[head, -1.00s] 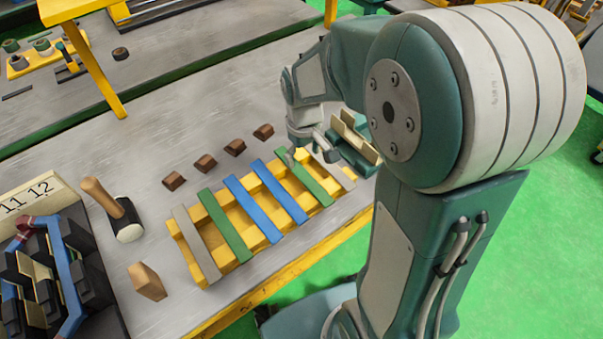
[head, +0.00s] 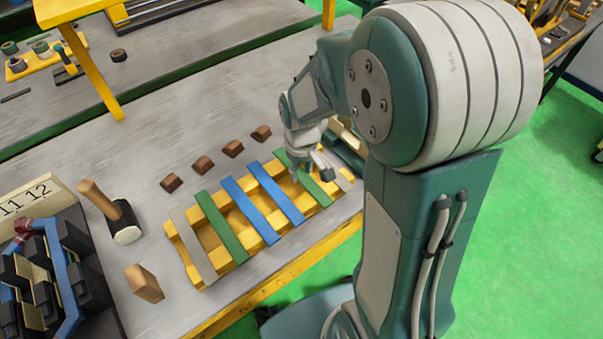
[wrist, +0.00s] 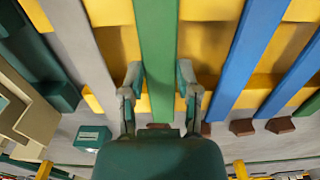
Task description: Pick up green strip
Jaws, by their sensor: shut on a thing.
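A green strip (head: 320,195) lies across the yellow rack (head: 205,237), between a blue strip (head: 276,195) and a grey strip (head: 342,178) at the right end. My gripper (head: 312,172) is down over this strip in the head view. In the wrist view its fingers (wrist: 160,78) are on both sides of the green strip (wrist: 156,35), shut on it. The strip still appears level with its neighbours. A second green strip (head: 220,228) lies further left on the rack. My gripper hides part of the held strip in the head view.
Several brown blocks (head: 203,165) lie behind the rack. A mallet (head: 113,211), a wooden block (head: 144,284) and a blue-framed stator (head: 65,285) are at the left.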

